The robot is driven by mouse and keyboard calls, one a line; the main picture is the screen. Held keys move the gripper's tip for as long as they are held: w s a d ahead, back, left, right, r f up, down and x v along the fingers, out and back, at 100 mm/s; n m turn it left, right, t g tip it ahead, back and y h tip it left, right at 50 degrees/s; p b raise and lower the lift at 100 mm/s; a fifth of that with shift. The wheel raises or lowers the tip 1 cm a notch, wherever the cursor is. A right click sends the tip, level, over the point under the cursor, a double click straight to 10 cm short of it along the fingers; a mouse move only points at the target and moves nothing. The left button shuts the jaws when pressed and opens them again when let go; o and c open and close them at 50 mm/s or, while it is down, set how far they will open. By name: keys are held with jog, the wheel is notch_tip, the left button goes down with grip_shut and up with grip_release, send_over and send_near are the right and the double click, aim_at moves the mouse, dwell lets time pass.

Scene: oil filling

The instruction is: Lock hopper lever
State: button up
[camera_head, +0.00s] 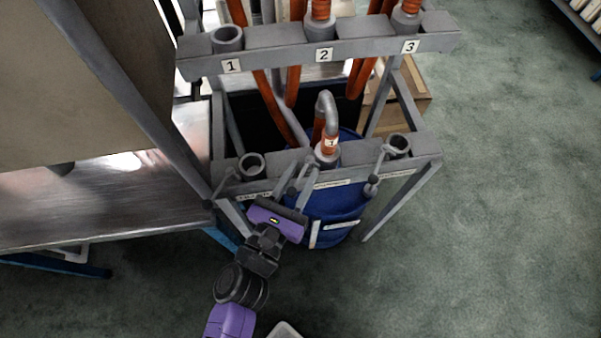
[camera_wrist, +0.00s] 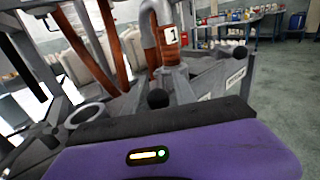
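The middle hopper port (camera_head: 327,158) on the lower grey rail holds an orange hose (camera_head: 330,143) with a curved grey pipe end. In the wrist view the hose (camera_wrist: 171,38) carries a label "1". My gripper (camera_head: 297,176), with a purple body, reaches up to the rail just left of this port. Its two grey fingers are spread apart. In the wrist view a dark ball knob (camera_wrist: 158,98) of the middle lever shows close ahead of the palm, between the fingers. Whether a finger touches the lever cannot be told; most of the lever is hidden.
The left port (camera_head: 251,166) and right port (camera_head: 397,146) are empty, each with a ball-ended lever; the right knob (camera_head: 371,189) hangs low. A blue drum (camera_head: 335,205) stands beneath. A metal table (camera_head: 110,200) is at left. Open floor lies right.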

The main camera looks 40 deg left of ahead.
grip_shut()
dwell(1.2)
